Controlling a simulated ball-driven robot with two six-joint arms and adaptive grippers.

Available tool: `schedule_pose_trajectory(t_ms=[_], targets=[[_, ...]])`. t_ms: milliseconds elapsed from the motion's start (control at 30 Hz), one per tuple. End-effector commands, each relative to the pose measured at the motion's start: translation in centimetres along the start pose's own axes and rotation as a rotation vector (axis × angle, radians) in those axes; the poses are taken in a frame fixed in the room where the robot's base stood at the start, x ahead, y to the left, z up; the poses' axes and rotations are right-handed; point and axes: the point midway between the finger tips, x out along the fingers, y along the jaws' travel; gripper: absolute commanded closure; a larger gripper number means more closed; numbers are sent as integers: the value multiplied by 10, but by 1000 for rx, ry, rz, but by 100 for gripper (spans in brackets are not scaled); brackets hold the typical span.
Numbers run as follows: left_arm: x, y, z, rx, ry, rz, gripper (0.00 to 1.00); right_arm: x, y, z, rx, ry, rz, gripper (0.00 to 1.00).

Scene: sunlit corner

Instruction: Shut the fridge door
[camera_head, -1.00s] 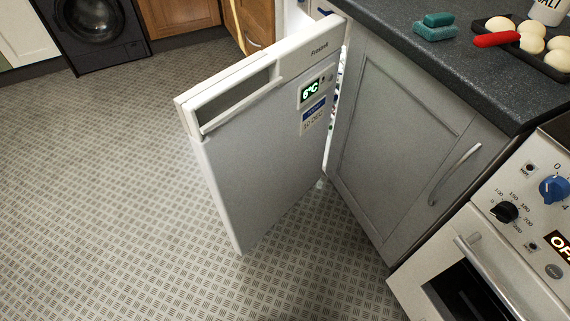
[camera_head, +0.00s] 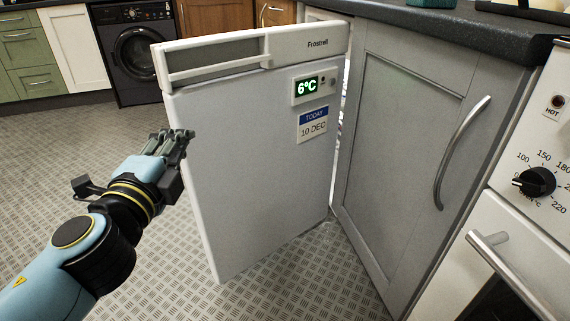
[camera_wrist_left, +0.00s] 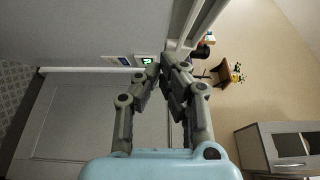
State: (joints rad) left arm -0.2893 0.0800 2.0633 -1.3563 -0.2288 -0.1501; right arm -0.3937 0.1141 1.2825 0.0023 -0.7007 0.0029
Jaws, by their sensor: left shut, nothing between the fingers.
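The white fridge door (camera_head: 250,150) stands wide open, its outer face toward me, with a green 6°C display and a date label on it. A grip recess runs along its top left. Its hinge side is at the right, next to a grey cupboard. My left gripper (camera_head: 180,140) is shut and empty, near the door's free left edge; I cannot tell whether it touches. In the left wrist view the shut fingers (camera_wrist_left: 166,72) show in front of the door face (camera_wrist_left: 90,40). My right gripper is not in view.
The grey cupboard (camera_head: 395,150) with a curved handle stands right of the door, under a dark worktop (camera_head: 440,32). The oven (camera_head: 500,230) is at the right. A washing machine (camera_head: 135,55) stands at the back left. The patterned floor (camera_head: 60,160) is clear at the left.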

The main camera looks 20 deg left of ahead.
Motion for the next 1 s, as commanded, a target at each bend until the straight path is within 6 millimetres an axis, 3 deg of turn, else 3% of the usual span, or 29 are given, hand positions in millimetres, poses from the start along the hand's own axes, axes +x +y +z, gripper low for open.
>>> schedule_pose_trajectory(t_ms=[33, 267, 600, 700, 1000], targets=[[-1, 15, 0, 2, 0, 11, 100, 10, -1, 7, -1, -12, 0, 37], [14, 12, 0, 1, 0, 9, 100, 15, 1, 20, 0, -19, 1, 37], [85, 13, 0, -1, -1, 9, 100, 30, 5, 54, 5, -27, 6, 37], [104, 14, 0, -1, 0, 11, 100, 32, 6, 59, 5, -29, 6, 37], [126, 17, 26, 0, 0, 13, 100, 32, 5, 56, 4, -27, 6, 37]])
